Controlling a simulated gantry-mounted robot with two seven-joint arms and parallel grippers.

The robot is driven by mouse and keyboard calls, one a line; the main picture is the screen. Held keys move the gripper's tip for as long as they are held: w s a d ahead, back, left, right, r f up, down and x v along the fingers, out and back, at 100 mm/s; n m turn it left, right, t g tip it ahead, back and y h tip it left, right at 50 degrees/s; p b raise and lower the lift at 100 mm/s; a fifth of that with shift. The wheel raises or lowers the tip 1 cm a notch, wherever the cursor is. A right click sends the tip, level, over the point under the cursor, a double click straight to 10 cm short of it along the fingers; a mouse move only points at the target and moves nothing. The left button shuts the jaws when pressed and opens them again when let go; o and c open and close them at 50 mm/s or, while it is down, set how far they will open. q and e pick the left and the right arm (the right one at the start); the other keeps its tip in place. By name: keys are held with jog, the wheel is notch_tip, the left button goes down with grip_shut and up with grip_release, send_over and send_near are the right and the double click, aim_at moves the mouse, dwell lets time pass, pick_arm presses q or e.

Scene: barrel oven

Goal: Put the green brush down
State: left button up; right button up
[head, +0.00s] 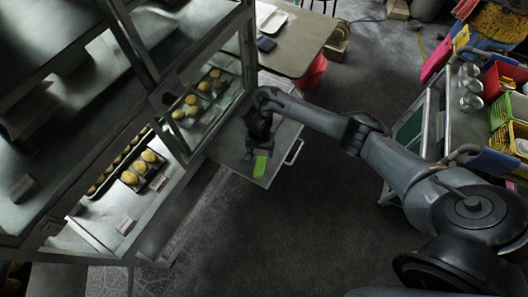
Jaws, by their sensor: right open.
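The green brush (260,166) lies on the grey pull-out shelf (250,179) of the display cabinet, near the shelf's outer edge. Its bright green part shows; a dark part beside it blends with my gripper. My right gripper (250,152) is over the shelf, just above and left of the green part in the picture. It is open. I cannot tell whether its fingers touch the brush. My left gripper is not in view.
A glass cabinet (165,95) with trays of bread rolls (200,100) stands left of the shelf. A table (290,45) is behind. A cart with coloured baskets (505,105) is at the right. The dark floor (300,215) in front is clear.

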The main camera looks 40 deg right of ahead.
jog(key=s+a+n+t+y, duration=0.15)
jog(key=a+n, duration=0.25)
jog(key=a, duration=0.5)
jog(key=s+a+n+t, duration=0.3)
jog(key=a+n, duration=0.2)
jog(key=a, duration=0.4)
jog(key=s+d+r+n, duration=0.1)
jog(key=s+d+r, duration=0.1)
jog(key=s+r, duration=0.2)
jog(key=s+d+r+n+h, duration=0.1)
jog(key=s+d+r, duration=0.2)
jog(key=s, duration=0.4)
jog(key=s+d+r+n, duration=0.2)
jog(key=s+d+r, duration=0.1)
jog(key=s, duration=0.3)
jog(key=shift+s+r+g, duration=0.25)
jog(key=shift+r+g, duration=0.2)
jog(key=shift+r, duration=0.45)
jog(key=shift+d, duration=0.1)
jog(key=shift+r, duration=0.15)
